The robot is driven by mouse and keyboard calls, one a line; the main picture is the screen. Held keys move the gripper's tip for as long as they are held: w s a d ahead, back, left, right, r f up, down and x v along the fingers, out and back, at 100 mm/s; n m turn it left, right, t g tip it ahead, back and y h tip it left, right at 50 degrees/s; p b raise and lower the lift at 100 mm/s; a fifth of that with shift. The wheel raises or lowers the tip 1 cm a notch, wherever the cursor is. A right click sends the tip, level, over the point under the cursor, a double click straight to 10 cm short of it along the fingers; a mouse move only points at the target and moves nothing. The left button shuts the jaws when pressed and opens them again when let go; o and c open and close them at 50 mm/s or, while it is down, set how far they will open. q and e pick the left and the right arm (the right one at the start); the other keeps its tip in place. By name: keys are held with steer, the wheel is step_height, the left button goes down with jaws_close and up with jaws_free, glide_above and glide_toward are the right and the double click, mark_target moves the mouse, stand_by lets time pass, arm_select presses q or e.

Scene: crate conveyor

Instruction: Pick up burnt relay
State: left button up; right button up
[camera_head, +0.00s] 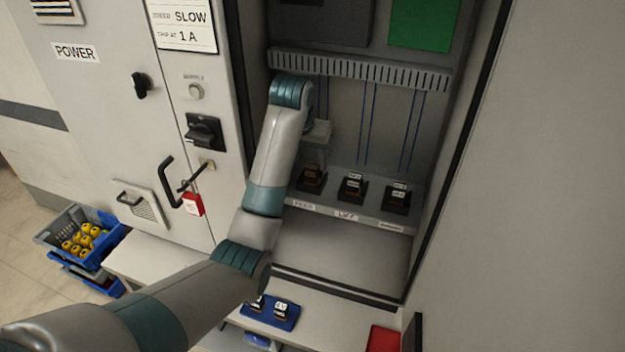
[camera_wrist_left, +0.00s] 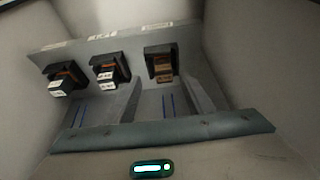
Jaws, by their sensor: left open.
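Three relays sit in black sockets on a shelf inside the open cabinet. The leftmost, a brownish, darkened one that looks like the burnt relay (camera_head: 312,175), is in the head view just below my left gripper (camera_head: 316,150). In the left wrist view the brown relay (camera_wrist_left: 162,68) is at the right of the row, straight ahead between my open fingers. The gripper is empty and apart from it. The other two relays, the middle one (camera_head: 352,184) and the right one (camera_head: 398,194), carry white labels. My right gripper is not in view.
A blue tray (camera_head: 270,313) with two relays lies on the ledge below, partly behind my arm. A red bin (camera_head: 384,339) is at its right. A slotted duct (camera_head: 360,68) with hanging blue wires is above the sockets. Cabinet walls close in on both sides.

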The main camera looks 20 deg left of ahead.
mark_target(311, 168)
arm_select(q)
steer(key=shift+w+f, duration=0.2)
steer(key=shift+f, duration=0.25)
steer(key=shift+w+a+f+p, duration=0.15)
steer(key=shift+w+f+p, duration=0.25)
steer(key=shift+p, duration=0.15)
steer(key=p+x, duration=0.2)
steer(key=shift+w+a+f, duration=0.15)
steer(key=shift+w+f, duration=0.05)
steer(key=shift+w, duration=0.2)
steer(key=shift+w+f, duration=0.3)
steer(key=shift+f, duration=0.35)
steer(key=shift+c, duration=0.5)
